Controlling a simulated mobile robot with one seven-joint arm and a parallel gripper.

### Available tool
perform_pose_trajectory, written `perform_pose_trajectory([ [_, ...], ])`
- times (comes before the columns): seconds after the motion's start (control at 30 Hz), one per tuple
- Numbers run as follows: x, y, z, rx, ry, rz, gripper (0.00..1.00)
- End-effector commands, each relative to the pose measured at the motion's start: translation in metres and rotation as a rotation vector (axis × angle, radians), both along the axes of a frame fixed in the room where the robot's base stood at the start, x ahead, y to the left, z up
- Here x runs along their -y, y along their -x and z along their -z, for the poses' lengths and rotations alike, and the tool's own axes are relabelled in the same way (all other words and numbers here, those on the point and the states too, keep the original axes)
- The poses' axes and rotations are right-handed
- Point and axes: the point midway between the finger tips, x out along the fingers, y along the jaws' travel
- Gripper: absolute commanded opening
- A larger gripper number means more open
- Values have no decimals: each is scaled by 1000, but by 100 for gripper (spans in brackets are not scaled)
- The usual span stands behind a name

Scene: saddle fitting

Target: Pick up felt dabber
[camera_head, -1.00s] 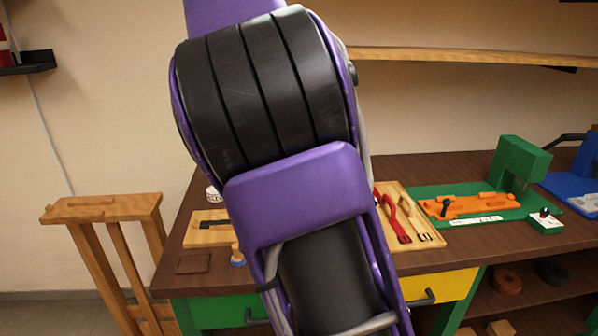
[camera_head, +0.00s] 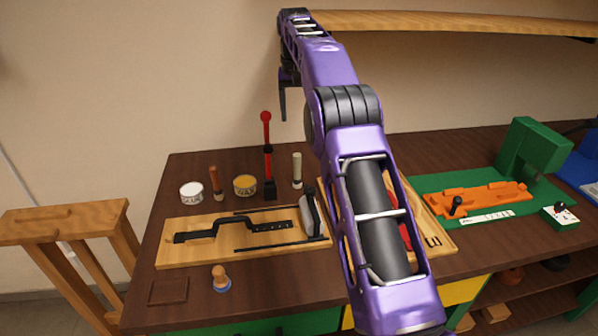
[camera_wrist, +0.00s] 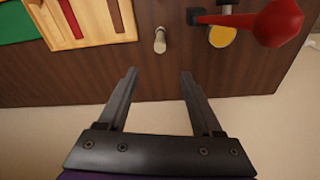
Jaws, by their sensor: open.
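A slim upright piece with a pale cream body (camera_head: 297,170) stands at the back of the bench, right of a red lever tool. It also shows in the wrist view as a pale cylinder (camera_wrist: 160,40), beyond my fingertips and roughly centred between them. It may be the felt dabber, but I cannot tell for sure. A short wooden knob on a blue base (camera_head: 221,279) stands near the front edge. My gripper (camera_wrist: 160,75) is open and empty. In the head view it hangs high above the back of the bench (camera_head: 283,105), apart from everything.
The red-knobbed lever tool (camera_head: 267,160) rises close beside the pale piece. A yellow tin (camera_head: 245,186), a brown-handled brush (camera_head: 216,183) and a white tin (camera_head: 191,193) stand left. A wooden board (camera_head: 180,254) with black parts lies in front. A shelf (camera_head: 460,22) runs above right.

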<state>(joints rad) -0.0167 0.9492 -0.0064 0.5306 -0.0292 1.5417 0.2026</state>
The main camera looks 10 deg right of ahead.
Motion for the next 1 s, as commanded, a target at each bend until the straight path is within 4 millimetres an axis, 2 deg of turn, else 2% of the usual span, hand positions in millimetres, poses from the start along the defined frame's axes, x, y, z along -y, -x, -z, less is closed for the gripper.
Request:
perform_pose_trajectory([
  [0.17, -1, -2, 21, -6, -12, 5, 67],
  [0.3, 0, -5, 55, -6, -11, 5, 67],
  [0.53, 2, -11, 101, -5, -10, 5, 67],
  [0.87, 2, -14, 131, -3, -10, 6, 67],
  [1.0, 3, -11, 152, -5, -10, 6, 67],
])
